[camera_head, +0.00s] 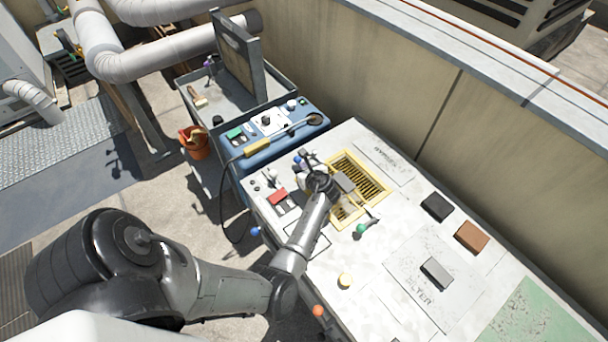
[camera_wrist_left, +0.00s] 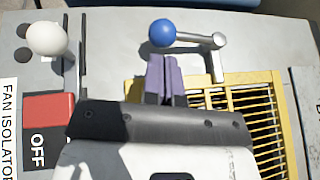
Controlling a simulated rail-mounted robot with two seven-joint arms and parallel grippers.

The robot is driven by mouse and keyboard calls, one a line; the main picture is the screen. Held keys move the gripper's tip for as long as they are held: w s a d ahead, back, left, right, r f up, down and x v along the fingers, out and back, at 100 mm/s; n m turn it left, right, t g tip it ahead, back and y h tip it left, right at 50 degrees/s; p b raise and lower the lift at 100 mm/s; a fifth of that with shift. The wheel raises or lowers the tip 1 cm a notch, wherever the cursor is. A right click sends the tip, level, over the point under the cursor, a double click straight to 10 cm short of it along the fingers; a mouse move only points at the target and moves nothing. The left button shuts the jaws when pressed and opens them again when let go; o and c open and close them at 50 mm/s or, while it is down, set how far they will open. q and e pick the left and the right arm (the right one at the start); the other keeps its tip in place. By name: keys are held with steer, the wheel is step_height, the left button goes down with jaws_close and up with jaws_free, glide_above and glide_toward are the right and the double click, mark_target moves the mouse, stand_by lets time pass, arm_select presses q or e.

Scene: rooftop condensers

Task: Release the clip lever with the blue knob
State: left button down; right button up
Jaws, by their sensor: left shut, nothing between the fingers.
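The clip lever's blue knob (camera_wrist_left: 161,33) is near the top middle of the left wrist view. Its metal arm (camera_wrist_left: 195,38) runs right to a post (camera_wrist_left: 216,62) beside the yellow-framed grille (camera_wrist_left: 258,76). My left gripper (camera_wrist_left: 163,60) is shut and empty, its purple fingertips just below the knob; I cannot tell whether they touch it. In the head view my left gripper (camera_head: 303,172) is over the pale bench top, between the grille (camera_head: 377,180) and the red switch (camera_head: 278,196), and the wrist partly hides the lever area. My right gripper is not in view.
A white knob (camera_wrist_left: 47,39) and the red OFF switch (camera_wrist_left: 49,109) are left of the fingers. A blue console (camera_head: 262,137) stands behind the bench. A green-knobbed lever (camera_head: 361,229), a dark block (camera_head: 437,207) and a brown block (camera_head: 471,236) are to the right.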

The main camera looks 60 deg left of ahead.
arm_select(q)
steer(key=shift+a+f+b, duration=0.15)
steer(key=shift+a+b, duration=0.2)
steer(key=shift+a, duration=0.45)
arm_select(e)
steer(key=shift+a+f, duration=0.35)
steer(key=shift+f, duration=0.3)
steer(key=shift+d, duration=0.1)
